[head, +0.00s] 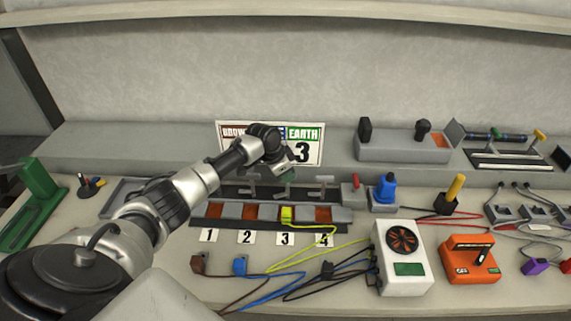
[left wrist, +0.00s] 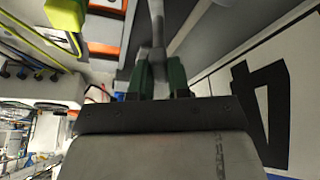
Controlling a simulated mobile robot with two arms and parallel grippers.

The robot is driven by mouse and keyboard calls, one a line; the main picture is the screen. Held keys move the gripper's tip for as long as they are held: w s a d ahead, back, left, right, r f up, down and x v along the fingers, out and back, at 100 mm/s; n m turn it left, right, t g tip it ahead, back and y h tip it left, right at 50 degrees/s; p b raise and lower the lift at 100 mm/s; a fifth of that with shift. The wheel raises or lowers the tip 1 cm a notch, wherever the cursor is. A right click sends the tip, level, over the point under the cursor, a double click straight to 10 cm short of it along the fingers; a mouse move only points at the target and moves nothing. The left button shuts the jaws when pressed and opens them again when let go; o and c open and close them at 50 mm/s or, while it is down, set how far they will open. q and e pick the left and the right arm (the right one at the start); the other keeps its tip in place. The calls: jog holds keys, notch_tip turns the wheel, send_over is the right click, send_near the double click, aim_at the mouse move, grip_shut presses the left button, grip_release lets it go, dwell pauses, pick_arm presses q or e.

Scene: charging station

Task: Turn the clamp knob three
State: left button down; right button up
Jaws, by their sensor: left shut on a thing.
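My left gripper (head: 287,177) reaches over the terminal block from the left. In the left wrist view its green fingertips (left wrist: 160,78) are shut on a grey clamp knob (left wrist: 157,55). This knob stands behind slot 3, where a yellow-green plug (head: 287,215) sits; the plug also shows in the left wrist view (left wrist: 65,14). In the head view the arm and fingers partly hide the held knob. Other grey T-shaped knobs (head: 321,184) (head: 250,188) stand on either side. Number card 3 (head: 285,239) lies in front. My right gripper is not in view.
A sign (head: 304,150) with colour names stands behind the block, partly covered by my arm. Brown (head: 199,263) and blue (head: 240,266) plugs lie in front on wires. A white fan box (head: 402,258) and an orange device (head: 470,259) stand to the right.

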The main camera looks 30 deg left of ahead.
pick_arm(q)
jog(key=n+y+p, duration=0.1)
jog(key=n+p, duration=0.1)
jog(key=n+y+p, duration=0.1)
jog(key=n+p, duration=0.2)
jog(key=n+t+p, duration=0.1)
jog(key=n+p, duration=0.1)
jog(key=p, duration=0.1)
jog(key=shift+d+r+y, duration=0.3)
jog(key=shift+y, duration=0.1)
jog(key=n+p, duration=0.1)
jog(key=n, duration=0.1)
jog(key=shift+f+n+y+p, duration=0.1)
jog(key=shift+n+y+p, duration=0.25)
jog(key=shift+n+y, duration=0.05)
jog(key=shift+d+f+n+g+y+p, duration=0.1)
jog(key=shift+n+g+y+p, duration=0.35)
jog(key=shift+n, duration=1.05)
jog(key=c, duration=1.1)
grip_release()
jog(key=v, duration=1)
jog(key=shift+s+d+r, duration=0.1)
jog(key=shift+d+r, duration=0.05)
jog(key=shift+r, duration=0.15)
